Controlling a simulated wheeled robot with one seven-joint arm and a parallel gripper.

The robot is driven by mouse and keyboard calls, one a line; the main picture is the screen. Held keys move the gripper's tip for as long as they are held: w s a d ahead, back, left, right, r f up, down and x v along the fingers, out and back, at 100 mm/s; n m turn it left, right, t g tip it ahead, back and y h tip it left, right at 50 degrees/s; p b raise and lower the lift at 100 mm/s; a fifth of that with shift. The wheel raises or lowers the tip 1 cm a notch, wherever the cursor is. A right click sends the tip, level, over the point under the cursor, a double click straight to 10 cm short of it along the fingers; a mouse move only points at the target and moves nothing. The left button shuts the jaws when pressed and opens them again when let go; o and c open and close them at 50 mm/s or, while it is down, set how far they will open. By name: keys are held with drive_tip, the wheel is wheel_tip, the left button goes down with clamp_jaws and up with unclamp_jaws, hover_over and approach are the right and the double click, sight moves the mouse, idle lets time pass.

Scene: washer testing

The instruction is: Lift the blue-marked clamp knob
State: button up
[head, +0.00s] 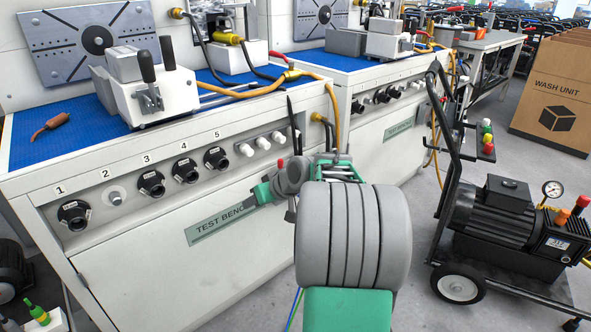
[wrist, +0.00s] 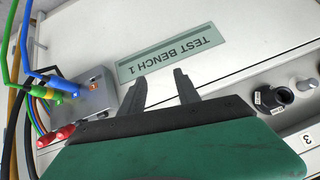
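On the near test bench (head: 200,115) a white clamp fixture (head: 165,95) carries two upright black knobs, a front one (head: 147,67) and a rear one (head: 167,52). I cannot make out a blue mark on either knob. In the wrist view my gripper (wrist: 160,86) is open, its two dark fingers apart with nothing between them. The fingers point toward the bench's front panel, which appears upside down, near the TEST BENCH 1 label (wrist: 172,53). The clamp fixture is outside the wrist view. In the head view my arm hides most of the gripper, which is right of and below the fixture.
Black dials (head: 151,184) project from the bench front. A grey connector box (wrist: 90,95) with blue and green-yellow plugs shows in the wrist view. A yellow hose (head: 315,80) crosses the benches. An orange-brown tool (head: 51,125) lies on the blue mat. A pump cart (head: 500,225) stands right.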

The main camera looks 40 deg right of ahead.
drive_tip(key=s+d+r+m+t+h, duration=0.1)
drive_tip(key=d+t, duration=0.1)
drive_tip(key=d, duration=0.8)
drive_tip(key=s+d+r+t+h, duration=0.1)
drive_tip(key=s+d+r+t, duration=0.15)
drive_tip(key=d, duration=0.75)
drive_tip(key=b+x, duration=0.1)
drive_tip(key=x, duration=0.4)
drive_tip(key=b+x, duration=0.1)
drive_tip(key=x, duration=0.2)
drive_tip(key=shift+a+f+b, duration=0.2)
drive_tip(key=shift+a+b, duration=0.1)
drive_tip(key=shift+a, duration=0.05)
drive_tip(key=shift+w, duration=0.25)
clamp_jaws()
